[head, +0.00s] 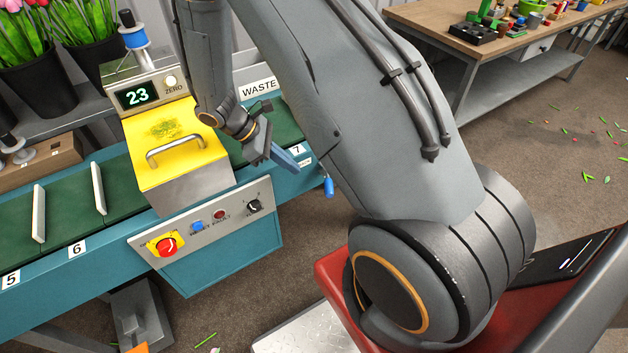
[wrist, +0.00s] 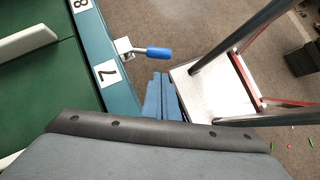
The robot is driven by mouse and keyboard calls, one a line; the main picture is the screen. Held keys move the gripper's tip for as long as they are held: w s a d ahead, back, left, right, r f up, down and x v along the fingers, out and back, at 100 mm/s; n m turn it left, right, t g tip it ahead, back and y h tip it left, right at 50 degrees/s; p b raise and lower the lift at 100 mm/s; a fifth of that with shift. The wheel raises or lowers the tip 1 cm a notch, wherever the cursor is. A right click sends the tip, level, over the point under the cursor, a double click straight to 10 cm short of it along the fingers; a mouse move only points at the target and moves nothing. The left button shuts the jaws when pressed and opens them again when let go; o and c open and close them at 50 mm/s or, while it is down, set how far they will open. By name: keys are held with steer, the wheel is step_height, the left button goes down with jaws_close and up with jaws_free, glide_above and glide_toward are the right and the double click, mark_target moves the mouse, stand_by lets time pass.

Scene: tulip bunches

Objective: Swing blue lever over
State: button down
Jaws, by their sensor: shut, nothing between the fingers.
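The blue lever (head: 328,187) sticks out from the side of the conveyor by the number 7 label, partly close behind my arm in the head view. In the wrist view its blue grip (wrist: 159,53) points right, away from a small metal mount on the belt's edge. My gripper (head: 292,164) is shut and empty beside the belt edge, to the left of the lever in the head view. In the wrist view my gripper (wrist: 162,82) has its blue fingers together just below the lever grip in the picture. A small gap shows between them.
The yellow-lidded scale box (head: 165,145) straddles the green belt, left of my gripper. A control panel (head: 205,222) with a red stop button hangs on the front. Number labels 7 (wrist: 107,73) and 8 line the edge. Floor beyond the edge is open; a workbench (head: 470,45) stands behind.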

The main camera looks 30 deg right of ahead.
steer(key=p+x, duration=0.3)
steer(key=x, duration=0.7)
steer(key=shift+d+f, duration=0.2)
steer(key=shift+d, duration=0.05)
steer(key=shift+w+n, duration=0.15)
steer(key=shift+n, duration=0.25)
